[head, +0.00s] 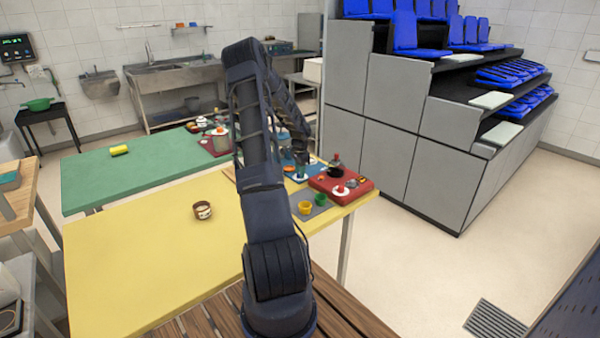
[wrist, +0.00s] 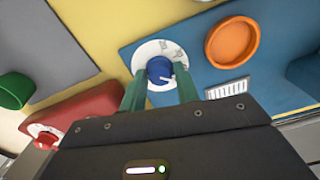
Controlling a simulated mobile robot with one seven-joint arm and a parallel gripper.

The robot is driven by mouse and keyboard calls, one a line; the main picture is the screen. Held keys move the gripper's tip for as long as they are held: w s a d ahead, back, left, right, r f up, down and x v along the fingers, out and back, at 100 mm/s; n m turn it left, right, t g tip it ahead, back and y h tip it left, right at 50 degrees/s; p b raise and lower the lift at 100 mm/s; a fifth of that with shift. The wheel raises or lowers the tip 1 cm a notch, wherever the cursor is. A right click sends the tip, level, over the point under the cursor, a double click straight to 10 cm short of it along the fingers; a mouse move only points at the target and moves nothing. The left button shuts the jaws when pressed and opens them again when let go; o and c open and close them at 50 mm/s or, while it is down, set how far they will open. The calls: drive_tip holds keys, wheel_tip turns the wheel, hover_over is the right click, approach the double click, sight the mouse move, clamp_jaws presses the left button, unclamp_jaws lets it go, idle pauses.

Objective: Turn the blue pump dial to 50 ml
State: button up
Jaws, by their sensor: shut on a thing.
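In the wrist view the blue dial (wrist: 157,69) sits on a round white scale plate (wrist: 150,50) on a blue panel (wrist: 200,75). My gripper (wrist: 160,78) has its two green fingers on either side of the dial, shut on it. A pale pointer line shows on the dial, toward the lower right. Marks on the scale plate are too small to read. In the head view my gripper (head: 301,166) is down at the blue unit at the far right end of the yellow table; the arm hides part of it.
An orange round part (wrist: 232,42) is on the blue panel, right of the dial. A red unit (head: 341,184) with a dark flask stands close by. Yellow (head: 305,208) and green (head: 321,200) cups stand on a grey mat. The yellow table's (head: 140,260) left part is mostly clear.

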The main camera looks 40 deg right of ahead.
drive_tip(key=shift+m, duration=1.6)
drive_tip(key=o, duration=1)
drive_tip(key=shift+c, duration=0.2)
wheel_tip(320, 180, up, 11)
drive_tip(key=shift+f, duration=0.1)
